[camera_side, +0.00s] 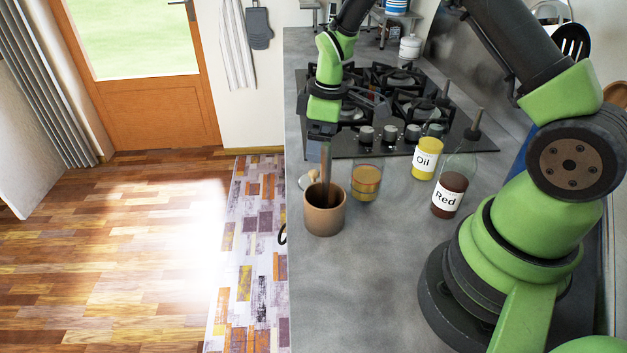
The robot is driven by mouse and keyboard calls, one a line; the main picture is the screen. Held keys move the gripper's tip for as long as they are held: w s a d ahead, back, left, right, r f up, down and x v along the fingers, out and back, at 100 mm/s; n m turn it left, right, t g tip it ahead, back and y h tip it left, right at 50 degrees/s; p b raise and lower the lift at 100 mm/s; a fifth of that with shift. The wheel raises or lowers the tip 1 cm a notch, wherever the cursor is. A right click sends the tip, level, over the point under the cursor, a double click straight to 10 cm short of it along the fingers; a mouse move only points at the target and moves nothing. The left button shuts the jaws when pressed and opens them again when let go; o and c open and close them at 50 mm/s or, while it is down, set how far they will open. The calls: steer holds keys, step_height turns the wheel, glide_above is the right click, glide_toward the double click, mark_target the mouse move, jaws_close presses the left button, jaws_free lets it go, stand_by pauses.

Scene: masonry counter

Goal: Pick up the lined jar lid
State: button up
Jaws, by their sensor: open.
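A small pale disc-like piece with a beige top (309,179) lies on the counter behind and left of a brown pot. It may be the lined jar lid, but it is too small to be sure. A glass jar (366,183) with yellow and orange bands stands to its right. My gripper (325,178) is open and points down from the arm at the counter's left side. Its fingers overlap the mouth of the brown pot (324,212) in this view. I cannot tell whether they are inside it or above it, and the fingertips are not clear.
An "Oil" bottle (427,158) and a "Red" bottle (448,196) stand to the right, with dark tall spouts. A black gas hob (400,105) lies behind them. The counter's left edge is close to the pot. The counter in front (360,290) is clear.

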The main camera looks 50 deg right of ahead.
mark_target(313, 172)
steer(key=f, duration=0.6)
steer(key=w+f, duration=0.1)
steer(key=f, duration=0.1)
steer(key=shift+a+f, duration=0.4)
steer(key=c, duration=1)
